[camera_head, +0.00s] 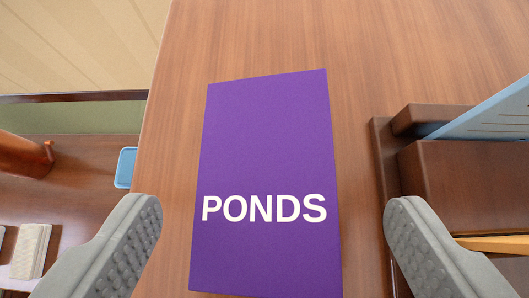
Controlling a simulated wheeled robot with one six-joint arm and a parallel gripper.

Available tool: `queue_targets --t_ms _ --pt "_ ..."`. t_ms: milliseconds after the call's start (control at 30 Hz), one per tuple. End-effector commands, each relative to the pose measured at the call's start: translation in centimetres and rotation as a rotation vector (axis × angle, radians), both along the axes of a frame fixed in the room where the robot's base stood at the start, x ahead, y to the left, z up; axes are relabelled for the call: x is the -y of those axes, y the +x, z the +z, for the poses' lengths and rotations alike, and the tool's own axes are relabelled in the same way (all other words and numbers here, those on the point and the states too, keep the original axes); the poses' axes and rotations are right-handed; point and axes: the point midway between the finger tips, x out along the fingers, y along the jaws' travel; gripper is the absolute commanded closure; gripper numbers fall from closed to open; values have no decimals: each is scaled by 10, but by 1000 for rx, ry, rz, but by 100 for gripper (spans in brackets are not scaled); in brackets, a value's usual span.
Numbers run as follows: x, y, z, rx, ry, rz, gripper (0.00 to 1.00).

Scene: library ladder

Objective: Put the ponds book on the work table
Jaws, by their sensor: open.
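The purple ponds book (266,150) lies flat, cover up, on a brown wooden table top (400,55). Its white title PONDS faces me and reads upright. My gripper (272,235) is open, with one grey finger at the lower left and the other at the lower right of the picture. The book shows between the fingers, and I see neither finger touching it. The book's lower end runs close to the bottom edge of the picture.
A dark wooden holder (465,185) with a light blue item (490,115) stands right of the book. The table's left edge is close to the book. Beyond it, lower down, are a wooden surface (80,180), a small blue object (125,167) and a pale block (30,250).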

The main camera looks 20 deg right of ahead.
Motion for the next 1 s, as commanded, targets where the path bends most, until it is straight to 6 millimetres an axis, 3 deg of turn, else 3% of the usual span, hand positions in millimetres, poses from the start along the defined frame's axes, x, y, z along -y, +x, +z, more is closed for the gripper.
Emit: queue_targets --t_ms 333,600,900,1000 --pt "7 33 -28 -3 0 -2 20" --pt "8 36 -31 -1 0 0 20" --pt "8 36 -31 -1 0 0 75" --pt "8 36 -30 -1 0 0 75"
